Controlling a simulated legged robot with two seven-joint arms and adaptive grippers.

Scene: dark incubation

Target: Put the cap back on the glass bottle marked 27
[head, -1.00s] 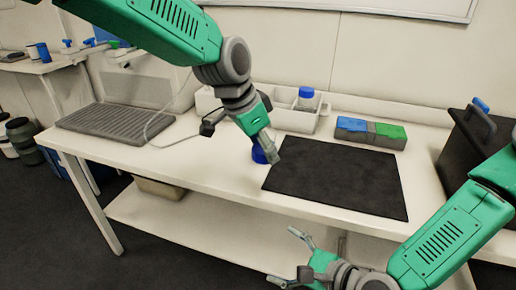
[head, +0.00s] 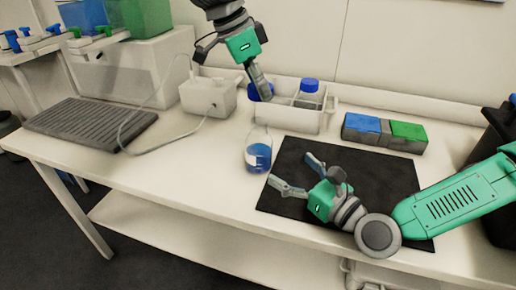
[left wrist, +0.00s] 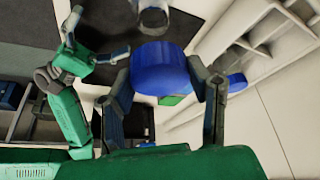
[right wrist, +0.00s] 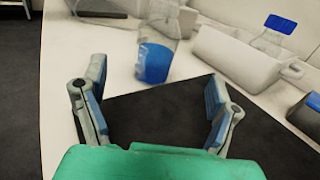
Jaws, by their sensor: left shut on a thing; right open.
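A clear glass bottle (head: 258,152) stands upright and uncapped on the bench at the left edge of the dark mat; its blue lower part shows in the right wrist view (right wrist: 154,62). No number is legible. My left gripper (head: 258,86) is shut on a blue cap (left wrist: 160,68), which hangs above and behind the bottle, apart from it, near the white caddy. The fingers grip the cap's sides. My right gripper (head: 296,174) is open and empty over the mat, its fingers pointing towards the bottle with a gap between.
The white caddy (head: 287,119) holds another bottle with a blue cap (head: 309,86). Blue and green-topped blocks (head: 384,131) stand behind the dark mat (head: 290,207). A white box (head: 208,96) with a cable is left of the caddy. The front left bench is clear.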

